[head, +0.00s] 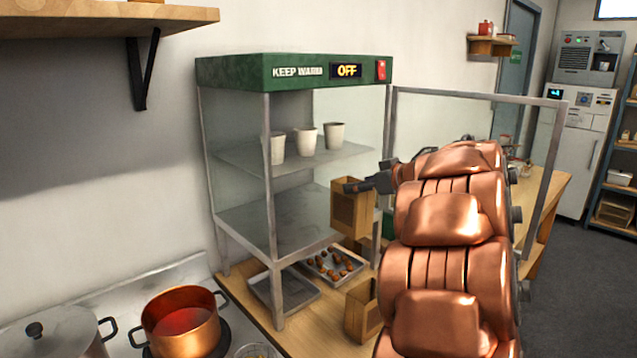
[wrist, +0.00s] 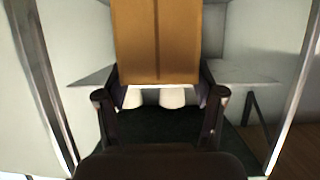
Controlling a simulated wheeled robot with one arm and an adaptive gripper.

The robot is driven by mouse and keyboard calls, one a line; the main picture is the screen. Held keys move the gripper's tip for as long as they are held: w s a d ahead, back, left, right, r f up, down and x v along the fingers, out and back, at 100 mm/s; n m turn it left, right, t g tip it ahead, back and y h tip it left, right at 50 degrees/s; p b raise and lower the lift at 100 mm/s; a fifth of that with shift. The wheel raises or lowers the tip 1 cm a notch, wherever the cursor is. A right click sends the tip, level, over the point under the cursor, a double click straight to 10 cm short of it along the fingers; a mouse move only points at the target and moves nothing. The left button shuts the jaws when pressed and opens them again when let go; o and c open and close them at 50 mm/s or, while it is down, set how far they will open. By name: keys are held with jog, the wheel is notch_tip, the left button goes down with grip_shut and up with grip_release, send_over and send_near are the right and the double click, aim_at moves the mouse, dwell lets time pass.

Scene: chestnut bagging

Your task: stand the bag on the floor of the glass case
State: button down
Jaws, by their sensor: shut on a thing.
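The bag (head: 345,212) is a brown paper-like bag with a window in its side, held about upright at the right front of the glass case (head: 268,160). My gripper (head: 362,186) is shut on its upper part. In the wrist view the bag (wrist: 155,40) is between the two dark fingers of my gripper (wrist: 160,92). The floor of the case (head: 262,218) is a bare grey plate; the bag's base hangs near its front right edge, and I cannot tell whether it is past that edge. The bag hides part of the case's right side.
The glass door (head: 478,97) stands open to the right, behind my arm. White cups (head: 306,141) stand on the upper shelf (head: 350,152). Below the case are a chestnut tray (head: 318,277) and an empty tray (head: 302,298). Another brown bag (head: 360,315) stands on the counter. A copper pot (head: 180,325) is front left.

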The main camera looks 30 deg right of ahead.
jog(key=w+a+f+p, duration=0.1)
jog(key=w+p, duration=0.1)
jog(key=w, duration=1.2)
jog(key=shift+a+f, duration=0.15)
jog(key=shift+f, duration=0.1)
jog(key=shift+c, duration=0.7)
grip_release()
jog(key=shift+f, duration=0.15)
